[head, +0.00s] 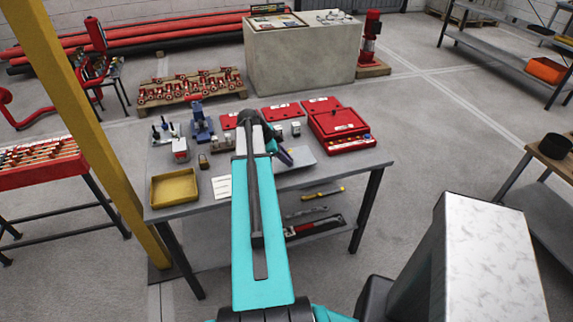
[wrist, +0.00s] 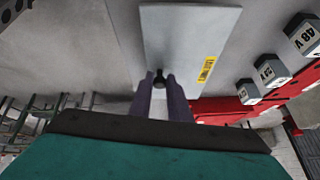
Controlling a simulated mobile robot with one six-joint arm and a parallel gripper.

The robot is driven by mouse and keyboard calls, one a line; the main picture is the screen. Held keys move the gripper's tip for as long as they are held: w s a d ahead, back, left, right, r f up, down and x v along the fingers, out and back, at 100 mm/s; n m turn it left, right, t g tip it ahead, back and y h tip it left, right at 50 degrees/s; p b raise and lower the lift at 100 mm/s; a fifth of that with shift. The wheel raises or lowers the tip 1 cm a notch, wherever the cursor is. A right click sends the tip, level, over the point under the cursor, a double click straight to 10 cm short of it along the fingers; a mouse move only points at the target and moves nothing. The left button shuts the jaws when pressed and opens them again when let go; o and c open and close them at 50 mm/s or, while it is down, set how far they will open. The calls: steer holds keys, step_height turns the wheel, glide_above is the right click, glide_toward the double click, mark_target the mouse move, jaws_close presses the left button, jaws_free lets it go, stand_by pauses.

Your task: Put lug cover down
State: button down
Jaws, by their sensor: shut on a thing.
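The lug cover is a flat grey plate (wrist: 187,40) with a yellow label and a black knob, seen in the wrist view. My gripper (wrist: 161,84) is shut on the knob, one purple finger on each side. In the head view the grey cover (head: 298,160) shows at the end of my arm, over the front middle of the table (head: 335,174). My gripper (head: 285,158) partly hides it there. I cannot tell whether the cover touches the tabletop.
A red case (head: 340,125) lies right of the cover, with red panels behind. Small boxes marked with voltages (wrist: 271,69) stand nearby. A yellow tray (head: 174,188) and white strips (head: 222,187) lie at the left front. A yellow post (head: 85,120) rises at the table's left.

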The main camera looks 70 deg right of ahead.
mark_target(286, 166)
steer(key=shift+f+p, duration=0.75)
steer(key=shift+f, duration=0.8)
steer(key=c, duration=1.7)
jaws_free()
steer(key=shift+o, duration=0.2)
steer(key=b+v, duration=0.4)
steer(key=v, duration=0.8)
